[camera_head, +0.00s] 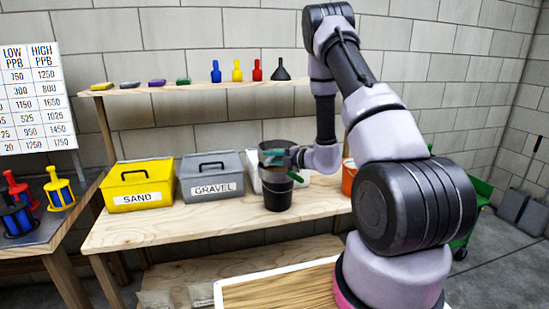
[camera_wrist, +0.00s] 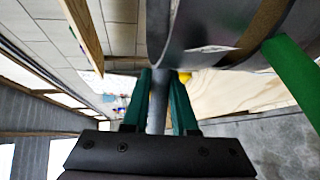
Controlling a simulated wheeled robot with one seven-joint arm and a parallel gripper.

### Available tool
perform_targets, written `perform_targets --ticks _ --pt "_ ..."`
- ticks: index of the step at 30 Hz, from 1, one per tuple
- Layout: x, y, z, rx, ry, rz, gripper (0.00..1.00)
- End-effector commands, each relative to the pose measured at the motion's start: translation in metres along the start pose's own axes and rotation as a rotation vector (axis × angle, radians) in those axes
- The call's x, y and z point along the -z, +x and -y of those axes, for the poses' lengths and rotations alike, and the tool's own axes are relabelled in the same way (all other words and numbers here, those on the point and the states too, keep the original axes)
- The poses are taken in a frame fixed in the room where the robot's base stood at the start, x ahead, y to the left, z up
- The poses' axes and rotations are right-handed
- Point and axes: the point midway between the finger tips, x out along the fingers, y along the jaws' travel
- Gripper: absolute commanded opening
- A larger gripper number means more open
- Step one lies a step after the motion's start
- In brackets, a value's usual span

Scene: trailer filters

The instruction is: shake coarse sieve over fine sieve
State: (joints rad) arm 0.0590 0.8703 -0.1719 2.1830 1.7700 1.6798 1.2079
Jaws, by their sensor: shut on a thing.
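My gripper (camera_wrist: 160,78) has green fingers, and in the wrist view they are shut on the grey handle of a round grey sieve (camera_wrist: 200,35), which I take to be the coarse sieve. In the head view this sieve (camera_head: 275,146) is held above a dark bucket-like vessel on the bench. A green handle (camera_head: 295,177) sticks out at that vessel's top, and it also fills the right of the wrist view (camera_wrist: 292,75). It seems to belong to the fine sieve, whose body is mostly hidden. The contents of both sieves cannot be seen.
A yellow SAND box (camera_head: 139,199) and a grey GRAVEL box (camera_head: 214,190) stand left on the wooden bench (camera_head: 190,231). A white container and an orange bucket (camera_head: 348,177) are partly hidden behind my arm. A shelf (camera_head: 200,87) with small coloured items hangs above.

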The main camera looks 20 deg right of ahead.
Motion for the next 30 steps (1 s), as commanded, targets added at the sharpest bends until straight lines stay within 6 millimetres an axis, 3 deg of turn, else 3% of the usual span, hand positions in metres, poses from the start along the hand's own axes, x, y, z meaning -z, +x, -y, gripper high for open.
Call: perform_targets --ticks 15,30 --pt "-0.001 -0.009 -0.045 -0.003 -0.002 0.001 0.00" --pt "-0.001 -0.010 -0.050 -0.001 -0.001 0.001 0.00"
